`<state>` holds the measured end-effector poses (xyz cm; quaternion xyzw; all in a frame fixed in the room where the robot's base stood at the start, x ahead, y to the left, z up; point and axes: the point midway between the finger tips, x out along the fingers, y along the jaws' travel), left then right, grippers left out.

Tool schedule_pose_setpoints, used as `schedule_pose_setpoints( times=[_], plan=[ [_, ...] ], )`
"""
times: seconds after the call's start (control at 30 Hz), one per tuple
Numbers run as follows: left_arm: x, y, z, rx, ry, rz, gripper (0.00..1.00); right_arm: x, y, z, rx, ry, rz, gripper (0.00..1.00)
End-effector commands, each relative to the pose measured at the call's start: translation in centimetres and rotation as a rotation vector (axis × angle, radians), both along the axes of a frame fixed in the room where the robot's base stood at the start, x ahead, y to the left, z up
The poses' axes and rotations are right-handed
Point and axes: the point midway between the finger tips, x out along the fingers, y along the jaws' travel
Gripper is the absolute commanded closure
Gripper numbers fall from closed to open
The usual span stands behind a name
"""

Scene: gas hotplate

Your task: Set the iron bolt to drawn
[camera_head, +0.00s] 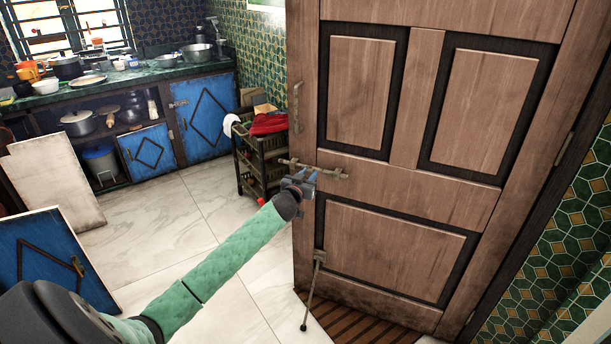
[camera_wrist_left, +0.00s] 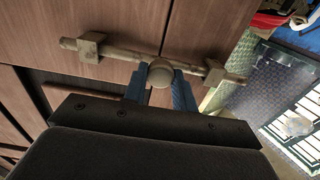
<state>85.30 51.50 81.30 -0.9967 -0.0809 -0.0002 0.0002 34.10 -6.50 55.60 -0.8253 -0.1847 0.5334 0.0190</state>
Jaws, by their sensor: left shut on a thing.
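The iron bolt (camera_head: 328,172) is a thin, dull metal rod lying across the brown wooden door (camera_head: 365,88) near its free edge. Its left end shows at or slightly past that edge in the head view. In the left wrist view the rod (camera_wrist_left: 125,53) runs through two brackets, with a short end beyond each and a round knob (camera_wrist_left: 161,76) between them. My left gripper (camera_head: 299,182) is at the bolt, its blue fingers (camera_wrist_left: 158,88) shut on the knob from both sides. It hides part of the bolt in the head view. My right gripper is not in view.
The door stands open, with a handle (camera_head: 297,108) above the bolt and a thin stay rod (camera_head: 312,292) below. A black rack (camera_head: 256,165) with a red cloth stands behind the door edge. A counter (camera_head: 130,78) with blue cupboards is at the back. Tiled floor lies clear between.

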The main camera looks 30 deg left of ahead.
Motion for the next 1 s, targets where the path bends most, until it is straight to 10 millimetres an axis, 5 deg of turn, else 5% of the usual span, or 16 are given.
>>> schedule_pose_setpoints(
  times=[0.3,0.67,0.7,0.77,1.0],
  plan=[
    [0.6,-3.6,0.0,-0.004,0.0,-0.001,1.0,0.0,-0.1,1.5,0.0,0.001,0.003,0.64],
    [0.6,-4.0,-0.1,-0.002,0.001,-0.003,1.0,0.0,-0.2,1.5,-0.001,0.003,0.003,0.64],
    [0.6,-4.1,-0.1,-0.002,0.001,-0.004,0.65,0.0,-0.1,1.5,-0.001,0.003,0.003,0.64],
    [0.6,-4.0,-0.1,-0.002,0.001,-0.003,0.53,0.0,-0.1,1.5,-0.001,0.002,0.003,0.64],
    [0.6,-3.9,0.0,-0.002,0.0,-0.002,0.53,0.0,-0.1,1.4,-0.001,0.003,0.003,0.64]
  ],
)
